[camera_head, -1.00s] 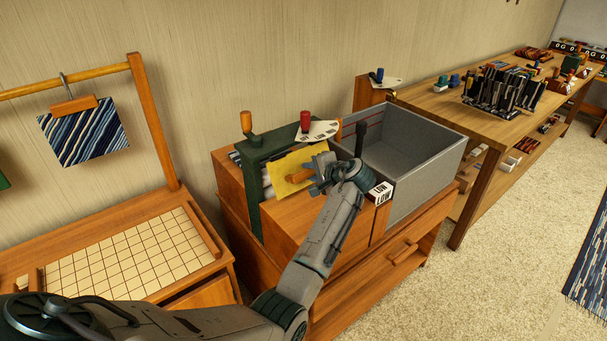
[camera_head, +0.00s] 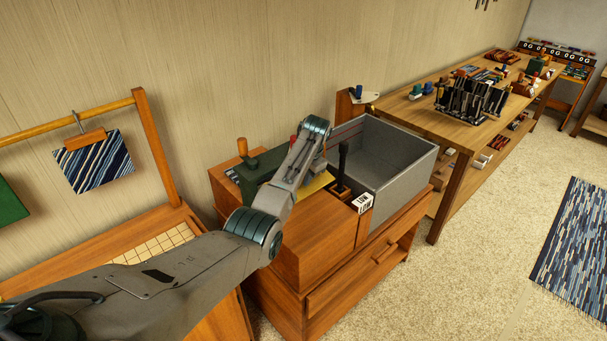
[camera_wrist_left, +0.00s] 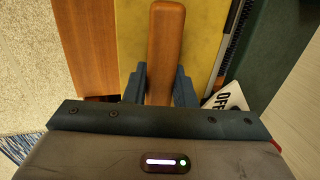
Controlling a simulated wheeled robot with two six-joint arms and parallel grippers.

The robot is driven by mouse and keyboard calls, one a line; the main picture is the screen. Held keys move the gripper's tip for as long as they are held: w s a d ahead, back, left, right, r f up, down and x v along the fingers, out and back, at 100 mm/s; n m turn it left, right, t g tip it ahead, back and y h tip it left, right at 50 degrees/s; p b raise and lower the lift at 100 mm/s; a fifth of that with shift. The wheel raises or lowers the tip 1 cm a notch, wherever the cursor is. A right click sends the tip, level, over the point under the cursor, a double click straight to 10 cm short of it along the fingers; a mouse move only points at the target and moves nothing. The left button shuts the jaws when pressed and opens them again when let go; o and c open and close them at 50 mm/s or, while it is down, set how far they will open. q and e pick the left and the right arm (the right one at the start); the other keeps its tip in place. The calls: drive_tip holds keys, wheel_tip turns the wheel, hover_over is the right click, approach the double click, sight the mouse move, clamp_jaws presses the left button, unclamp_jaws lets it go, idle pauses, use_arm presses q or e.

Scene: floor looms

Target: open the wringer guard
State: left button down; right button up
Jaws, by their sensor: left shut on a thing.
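The wringer guard is a yellow panel (camera_head: 318,183) on the dark green wringer frame (camera_head: 262,163). Only a small part of the panel shows in the head view, beside my left wrist, so its exact angle is hard to tell. In the left wrist view the yellow panel (camera_wrist_left: 205,35) fills the middle, with a wooden bar handle (camera_wrist_left: 165,40) across it. My left gripper (camera_wrist_left: 161,88) is shut on this handle, one dark finger on each side. In the head view my own arm hides the fingers and handle. My right gripper is not in view.
A grey open tub (camera_head: 405,165) stands right of the wringer, with a black lever (camera_head: 342,165) and a LOW label (camera_head: 362,203) in front. An orange-handled knob (camera_head: 242,147) rises at the frame's left. A white OFF plate (camera_wrist_left: 228,98) lies close to my gripper.

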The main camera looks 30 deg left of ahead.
use_arm(q)
drive_tip(key=shift+a+r+h+p, duration=0.1)
drive_tip(key=shift+r+h+p, duration=0.2)
drive_tip(key=shift+h, duration=0.2)
drive_tip(key=shift+g, duration=0.3)
drive_tip(key=c, duration=1.2)
unclamp_jaws()
drive_tip(key=shift+w+f, duration=0.1)
drive_tip(key=r+b, duration=0.1)
drive_tip(key=r, duration=0.2)
drive_tip(key=d+r+b, duration=0.1)
drive_tip(key=r, duration=0.2)
drive_tip(key=r+b, duration=0.1)
drive_tip(key=r, duration=0.2)
drive_tip(key=shift+s+d+r, duration=0.2)
drive_tip(key=shift+s+r, duration=0.1)
drive_tip(key=shift+r, duration=0.5)
